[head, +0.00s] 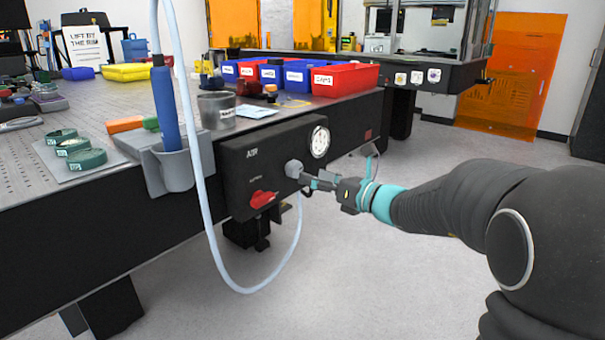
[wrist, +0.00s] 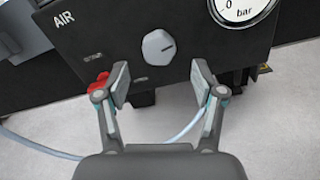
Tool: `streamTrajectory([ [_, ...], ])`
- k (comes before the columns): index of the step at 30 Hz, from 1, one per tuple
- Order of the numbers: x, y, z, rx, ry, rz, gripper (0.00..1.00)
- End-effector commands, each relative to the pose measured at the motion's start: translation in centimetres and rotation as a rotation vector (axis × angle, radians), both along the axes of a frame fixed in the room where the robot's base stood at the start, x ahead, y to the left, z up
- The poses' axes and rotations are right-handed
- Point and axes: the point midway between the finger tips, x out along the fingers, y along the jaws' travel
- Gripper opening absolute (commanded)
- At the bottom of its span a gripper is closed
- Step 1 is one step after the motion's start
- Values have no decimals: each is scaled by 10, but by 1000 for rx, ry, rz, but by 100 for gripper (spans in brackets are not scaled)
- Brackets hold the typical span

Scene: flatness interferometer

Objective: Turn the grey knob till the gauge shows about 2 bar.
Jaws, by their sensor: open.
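The grey knob (head: 293,168) sits on the front of the black AIR panel (head: 235,155). The round white gauge (head: 319,142) is at the panel's upper right. In the wrist view the gauge (wrist: 240,8) is cut off by the top edge; "0" and "bar" show, but no needle can be made out. My gripper (head: 310,180) is close in front of the panel by the knob. In the wrist view my gripper (wrist: 160,84) is open and empty, its fingertips apart and below the knob.
A red handle (head: 263,199) is on the panel, left of and below the knob. A pale hose (head: 205,200) loops down in front of the table. A blue tool (head: 165,108) stands in a grey holder (head: 168,172) left of the panel. Floor to the right is clear.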

Motion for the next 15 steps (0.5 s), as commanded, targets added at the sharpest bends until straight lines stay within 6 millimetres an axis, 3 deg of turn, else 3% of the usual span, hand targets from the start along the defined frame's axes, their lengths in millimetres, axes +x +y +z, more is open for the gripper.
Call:
streamTrajectory([
  [6, -25, -33, 0, 1, 1, -4, 68],
  [15, -40, -52, 0, 0, 1, -1, 68],
])
